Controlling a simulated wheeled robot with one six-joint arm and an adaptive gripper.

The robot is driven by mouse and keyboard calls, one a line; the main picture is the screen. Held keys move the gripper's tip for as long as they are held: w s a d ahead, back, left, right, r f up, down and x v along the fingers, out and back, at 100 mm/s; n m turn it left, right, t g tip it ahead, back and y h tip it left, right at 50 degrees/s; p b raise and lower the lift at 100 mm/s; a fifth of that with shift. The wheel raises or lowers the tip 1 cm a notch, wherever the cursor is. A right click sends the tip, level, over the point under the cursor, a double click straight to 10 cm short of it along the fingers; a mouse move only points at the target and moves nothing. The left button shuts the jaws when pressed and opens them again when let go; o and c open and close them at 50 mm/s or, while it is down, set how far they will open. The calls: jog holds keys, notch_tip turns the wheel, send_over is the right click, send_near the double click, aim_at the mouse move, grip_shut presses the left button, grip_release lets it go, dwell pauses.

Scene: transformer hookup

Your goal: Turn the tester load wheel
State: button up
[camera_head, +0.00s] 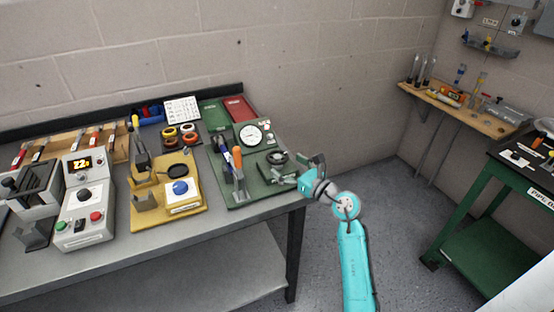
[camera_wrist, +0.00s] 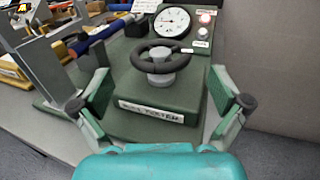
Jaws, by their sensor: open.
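The tester load wheel (camera_wrist: 142,57) is a black handwheel with a grey hub on a green tester box. In the wrist view it sits upper middle, ahead of and between the open jaws of my gripper (camera_wrist: 163,105). The jaws are spread wide and appear empty, with no visible contact with the wheel. A round white dial gauge (camera_wrist: 172,21) stands behind the wheel. In the head view the tester base (camera_head: 240,194) is at the bench's right end. My gripper (camera_head: 300,177) is just right of the wheel (camera_head: 277,157), partly over the bench edge.
A yellow station (camera_head: 150,212) and a grey control box (camera_head: 84,217) are farther left. Floor (camera_head: 395,215) is open between the bench and the green cart (camera_head: 470,246).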

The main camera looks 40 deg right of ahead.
aim_at(278, 158)
jog(key=shift+w+a, duration=0.1)
jog(key=shift+w, duration=2.05)
jog(key=c, duration=1.2)
jog(key=shift+o, duration=0.2)
jog(key=shift+n+y, duration=0.3)
jog(key=shift+y, duration=0.1)
